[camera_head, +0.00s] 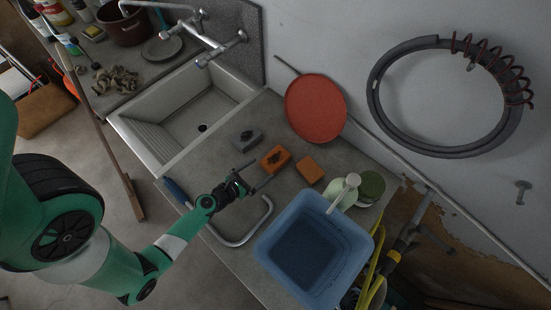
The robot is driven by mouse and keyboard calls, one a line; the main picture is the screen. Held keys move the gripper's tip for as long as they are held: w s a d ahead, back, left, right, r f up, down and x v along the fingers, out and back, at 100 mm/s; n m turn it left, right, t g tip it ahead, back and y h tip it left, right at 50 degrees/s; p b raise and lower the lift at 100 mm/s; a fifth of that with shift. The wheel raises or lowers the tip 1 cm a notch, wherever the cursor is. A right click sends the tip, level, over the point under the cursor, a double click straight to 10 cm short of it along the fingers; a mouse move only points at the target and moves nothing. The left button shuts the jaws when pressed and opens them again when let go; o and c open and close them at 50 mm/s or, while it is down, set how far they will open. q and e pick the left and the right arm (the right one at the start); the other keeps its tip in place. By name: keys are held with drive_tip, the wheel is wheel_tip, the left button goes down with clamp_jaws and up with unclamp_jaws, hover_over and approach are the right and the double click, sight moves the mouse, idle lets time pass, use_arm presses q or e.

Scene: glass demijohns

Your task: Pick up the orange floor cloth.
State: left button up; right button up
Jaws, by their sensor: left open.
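Two small orange pieces lie side by side on the grey counter, right of the sink. The left orange piece (275,158) has a dark patch on top and looks like a folded cloth. The right orange piece (310,171) is plainer and block-like; I cannot tell for sure which is the floor cloth. My left gripper (259,175) is open and empty, its fingers pointing toward the left orange piece from the counter's front side. I cannot tell its height above the counter. My right gripper is not in view.
A grey folded piece (246,138) lies left of the orange pieces. A blue basin (341,236) stands to the right, and a red round lid (316,108) leans on the wall. A bent metal tube (262,222) lies near the front edge. The sink (155,145) is left.

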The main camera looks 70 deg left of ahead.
sight(269, 164)
use_arm(q)
drive_tip(key=b+x, duration=0.1)
drive_tip(key=x, duration=0.5)
drive_tip(key=shift+w+a+f, duration=0.1)
drive_tip(key=shift+w+f, duration=0.1)
drive_tip(key=shift+c, duration=0.3)
drive_tip(key=c, duration=1)
